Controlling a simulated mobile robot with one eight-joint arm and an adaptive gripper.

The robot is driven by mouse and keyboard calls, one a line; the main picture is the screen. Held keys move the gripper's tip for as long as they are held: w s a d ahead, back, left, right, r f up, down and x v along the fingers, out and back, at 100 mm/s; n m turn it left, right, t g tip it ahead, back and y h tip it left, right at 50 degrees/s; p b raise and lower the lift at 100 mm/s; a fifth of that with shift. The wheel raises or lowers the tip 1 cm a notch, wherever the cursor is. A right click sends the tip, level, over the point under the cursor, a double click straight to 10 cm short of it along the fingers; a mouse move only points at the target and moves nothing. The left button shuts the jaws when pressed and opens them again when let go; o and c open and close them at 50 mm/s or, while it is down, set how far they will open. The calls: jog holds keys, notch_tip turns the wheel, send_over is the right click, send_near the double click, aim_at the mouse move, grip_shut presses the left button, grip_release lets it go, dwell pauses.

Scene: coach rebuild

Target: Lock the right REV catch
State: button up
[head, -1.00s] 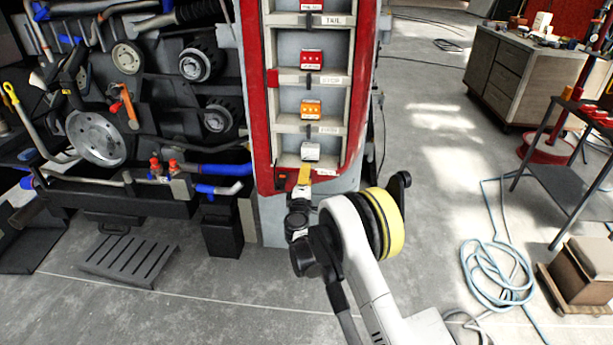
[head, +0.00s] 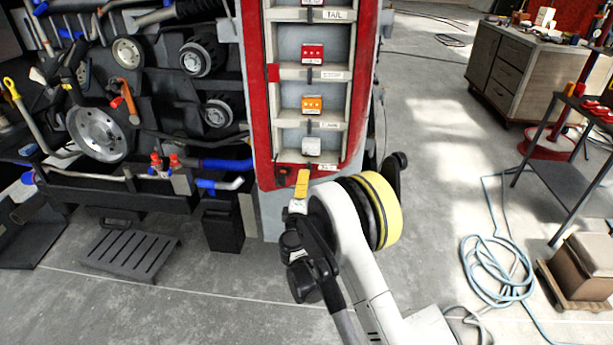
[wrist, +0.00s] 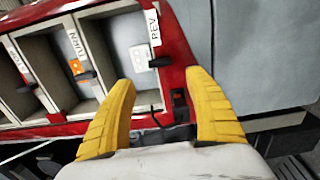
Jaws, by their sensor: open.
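The REV bay is the lowest bay of the red-framed column, with a white module (head: 311,146) inside, also in the wrist view (wrist: 140,57). A REV label (wrist: 153,27) is on its edge strip. A small black catch (wrist: 160,62) is on that strip beside the label. A black fitting (wrist: 180,103) is on the red frame, also in the head view (head: 283,173). Whether the catch is locked cannot be told. My gripper (wrist: 160,80) is open, its yellow fingers apart with nothing between the tips. In the head view, my gripper (head: 302,180) is at the column's lower edge.
Bays above hold an orange module (head: 312,104) and a red module (head: 312,54). A dark rack of parts (head: 120,195) stands close on the left. A blue hose (head: 490,270) and a box (head: 585,262) lie on the right. Floor between is clear.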

jog(key=shift+s, duration=1.8)
jog(key=d+r+m+g+h, duration=0.3)
jog(key=d+r+m, duration=0.3)
jog(key=d+r, duration=0.55)
jog(key=s+d+r+m+g, duration=0.4)
jog(key=s+d+r+m, duration=0.15)
jog(key=s+d, duration=0.65)
jog(key=s+d+f+m+g+y, duration=0.1)
jog(key=s+m, duration=0.5)
jog(key=s, duration=2)
jog(key=d+g+y, duration=0.1)
jog(key=g+y, duration=0.1)
jog(key=g, duration=0.1)
jog(key=shift+s+d+f+y, duration=0.15)
jog(key=shift+s+f+y, duration=0.15)
jog(key=shift+s+f, duration=0.1)
